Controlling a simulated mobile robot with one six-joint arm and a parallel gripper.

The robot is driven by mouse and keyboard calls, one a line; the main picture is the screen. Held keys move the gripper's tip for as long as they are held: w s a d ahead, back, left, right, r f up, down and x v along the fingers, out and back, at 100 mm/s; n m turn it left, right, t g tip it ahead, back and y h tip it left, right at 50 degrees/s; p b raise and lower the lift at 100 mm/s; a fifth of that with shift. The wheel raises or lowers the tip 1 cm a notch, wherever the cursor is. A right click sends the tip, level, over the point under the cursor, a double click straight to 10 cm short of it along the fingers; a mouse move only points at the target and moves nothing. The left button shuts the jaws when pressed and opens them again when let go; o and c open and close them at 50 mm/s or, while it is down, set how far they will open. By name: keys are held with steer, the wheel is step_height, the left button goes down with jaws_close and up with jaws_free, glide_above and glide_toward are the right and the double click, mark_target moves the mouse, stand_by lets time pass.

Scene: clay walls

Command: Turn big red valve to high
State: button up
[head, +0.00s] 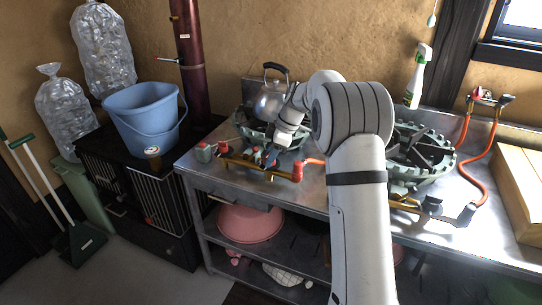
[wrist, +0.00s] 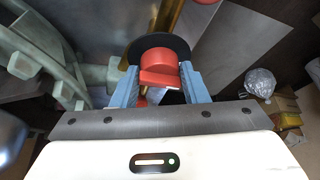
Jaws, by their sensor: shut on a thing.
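In the wrist view, the red valve knob (wrist: 158,62) sits in front of a round black disc (wrist: 178,46), with a raised bar across its face. My gripper (wrist: 158,80) has its two blue fingers closed on either side of this knob. In the head view, my gripper (head: 268,157) is low over the front of the left burner, at the brass pipe (head: 250,166). The held knob is hard to make out there behind my gripper. A red cylindrical part (head: 298,171) shows on the pipe's right end.
A kettle (head: 270,100) stands on the left green burner (head: 243,118), close behind my arm. A second burner (head: 418,160) with an orange hose (head: 466,150) is to the right. A blue bucket (head: 146,118) stands left on a black cabinet. The metal table's front edge is near.

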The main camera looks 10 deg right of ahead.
stand_by(0.4)
steer(key=o, duration=0.9)
steer(key=p+v, duration=0.1)
steer(key=v, duration=0.6)
steer(key=shift+r, duration=0.35)
steer(key=shift+w+d, duration=0.1)
steer(key=shift+d, duration=0.05)
